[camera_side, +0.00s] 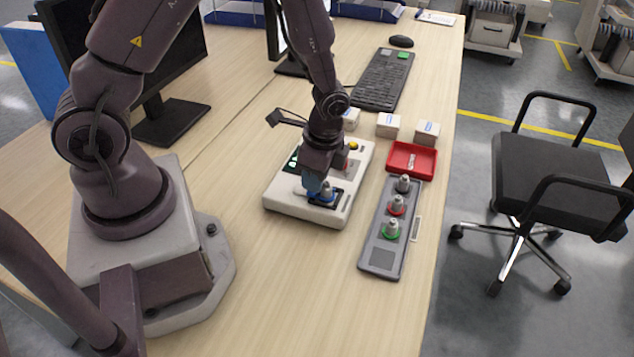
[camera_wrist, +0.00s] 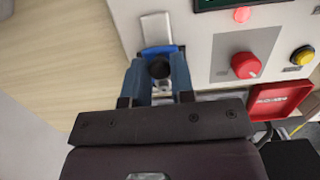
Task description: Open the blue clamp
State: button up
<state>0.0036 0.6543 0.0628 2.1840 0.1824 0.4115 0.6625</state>
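The blue clamp (camera_side: 327,194) is on the front part of the white device (camera_side: 305,211). In the wrist view its blue body (camera_wrist: 162,50) shows between and beyond my fingertips, with a pale plate above it. A dark round knob sits in the middle of the blue body. My gripper (camera_wrist: 160,72) points down over the clamp, one blue finger on each side of the knob. The fingers are apart and the knob fills most of the gap; whether they press on it is unclear. In the side view my gripper (camera_side: 314,182) hides part of the clamp.
The device also carries a red knob (camera_wrist: 245,65) and a yellow button (camera_wrist: 303,55). A grey rack (camera_side: 379,257) with grey, red and green-ringed pieces and a red tray (camera_side: 425,173) stand to the right. Small boxes and a keyboard (camera_side: 383,82) lie behind.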

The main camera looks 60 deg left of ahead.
jog(key=shift+c, duration=0.8)
jog(key=shift+s+a, duration=0.1)
jog(key=shift+s, duration=0.05)
jog(key=shift+s+a, duration=1.05)
jog(key=shift+a, duration=0.05)
jog(key=o, duration=0.7)
jog(key=shift+r, duration=0.1)
jog(key=shift+w+d+r, duration=0.25)
jog(key=shift+r, duration=0.9)
jog(key=shift+w+d+r, duration=0.2)
jog(key=shift+d+r, duration=0.05)
jog(key=shift+r, duration=0.9)
jog(key=shift+w+d+r, duration=0.25)
jog(key=shift+r, duration=0.9)
